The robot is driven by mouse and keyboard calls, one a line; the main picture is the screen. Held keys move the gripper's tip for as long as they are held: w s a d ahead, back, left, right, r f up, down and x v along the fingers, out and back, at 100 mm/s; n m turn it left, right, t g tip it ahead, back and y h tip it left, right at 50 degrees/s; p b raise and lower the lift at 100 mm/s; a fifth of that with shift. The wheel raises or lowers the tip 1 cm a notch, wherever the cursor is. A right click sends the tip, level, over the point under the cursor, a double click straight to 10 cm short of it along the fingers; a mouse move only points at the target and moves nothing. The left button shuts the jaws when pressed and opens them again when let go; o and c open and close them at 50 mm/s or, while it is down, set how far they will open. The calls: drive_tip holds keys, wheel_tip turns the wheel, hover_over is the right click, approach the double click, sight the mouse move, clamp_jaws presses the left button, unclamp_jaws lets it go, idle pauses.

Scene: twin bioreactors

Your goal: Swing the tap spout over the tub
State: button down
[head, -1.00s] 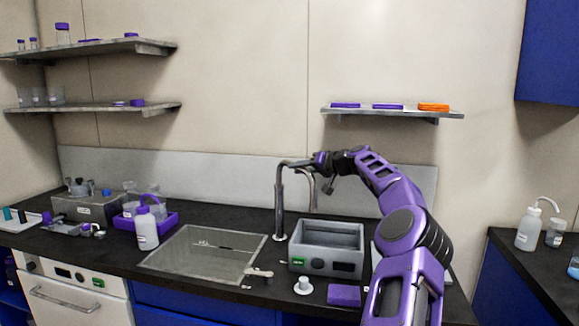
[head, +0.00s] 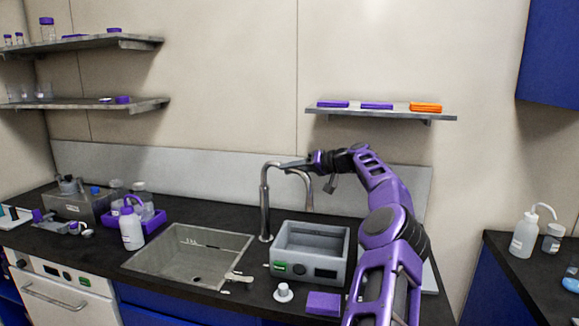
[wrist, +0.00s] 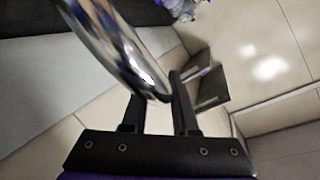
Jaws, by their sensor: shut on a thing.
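The tap (head: 265,205) is a grey metal post with an arched spout (head: 309,192), standing between sink and tub. My gripper (head: 308,162) is shut on the top of the spout's arch. In the wrist view the shiny curved spout (wrist: 112,40) runs up from between the fingers of my gripper (wrist: 158,100). The tub (head: 338,257) is a grey open box with a green display, to the right of the tap. The spout's downturned end appears just above the tub's back rim in the head view; I cannot tell its exact depth over the opening.
The sink (head: 150,262) lies left of the tap, with a small light lever (head: 238,277) at its front right corner. A white knob (head: 284,292) and a purple block (head: 324,303) sit before the tub. A wall shelf (head: 381,112) hangs above my arm.

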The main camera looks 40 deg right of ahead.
idle(0.5)
drive_tip(key=c, duration=0.7)
unclamp_jaws()
drive_tip(key=v, duration=1.7)
drive_tip(key=shift+s+d, duration=0.1)
drive_tip(key=shift+d, duration=0.15)
